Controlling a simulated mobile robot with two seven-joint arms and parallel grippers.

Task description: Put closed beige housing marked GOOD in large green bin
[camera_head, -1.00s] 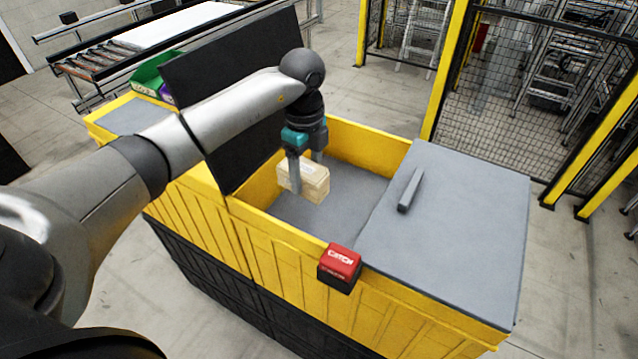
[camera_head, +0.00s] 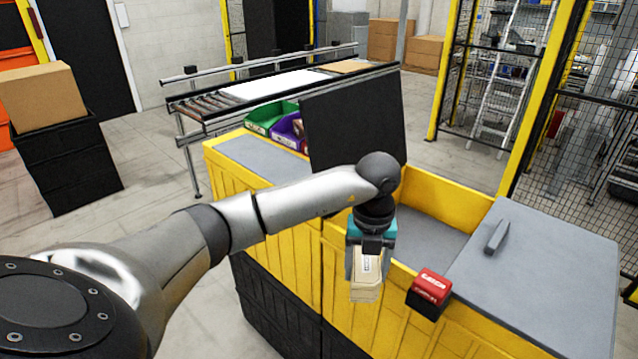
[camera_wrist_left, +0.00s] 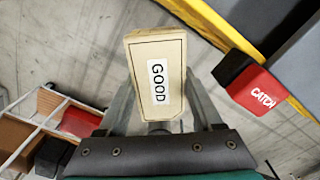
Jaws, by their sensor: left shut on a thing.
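The beige housing (camera_head: 364,284) is closed and held in my left gripper (camera_head: 366,262), just outside the near wall of the yellow pallet box. In the left wrist view the housing (camera_wrist_left: 153,98) shows a white label reading GOOD, with the gripper's fingers on both sides of it. The large green bin (camera_head: 268,117) stands behind the far left end of the yellow box, beside a purple bin. Its inside is mostly hidden. My right gripper is not in view.
A black upright panel (camera_head: 352,125) stands between my left arm and the back. The red-topped CATCH block (camera_head: 430,290) sits on the yellow box's near rim (camera_head: 455,308). A grey lid (camera_head: 550,262) covers the right part.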

